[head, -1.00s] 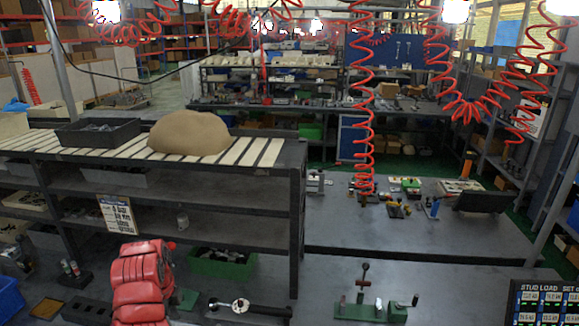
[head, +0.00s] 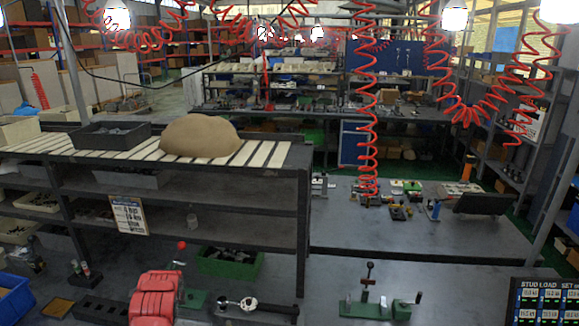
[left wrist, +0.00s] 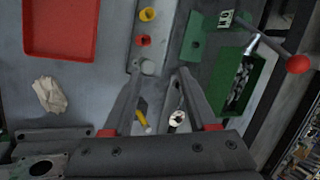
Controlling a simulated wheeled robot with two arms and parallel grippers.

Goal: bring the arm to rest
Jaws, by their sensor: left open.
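My left arm shows as a red link (head: 155,298) at the bottom left of the head view; its fingers are not visible there. In the left wrist view my left gripper (left wrist: 162,72) is open, with its two dark fingers apart and nothing held between them. A dark tool with a pale round head (left wrist: 177,118) lies below, seen between the fingers; it also shows on the bench in the head view (head: 249,304). A red-knobbed lever (left wrist: 298,63) stands to the right in the wrist view. My right gripper is in neither view.
A green bin (left wrist: 238,82) of dark parts and a red tray (left wrist: 62,28) lie on either side of the gripper. In the head view a green fixture (head: 375,307) stands on the bench right of my arm. A slatted rack (head: 300,200) rises behind.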

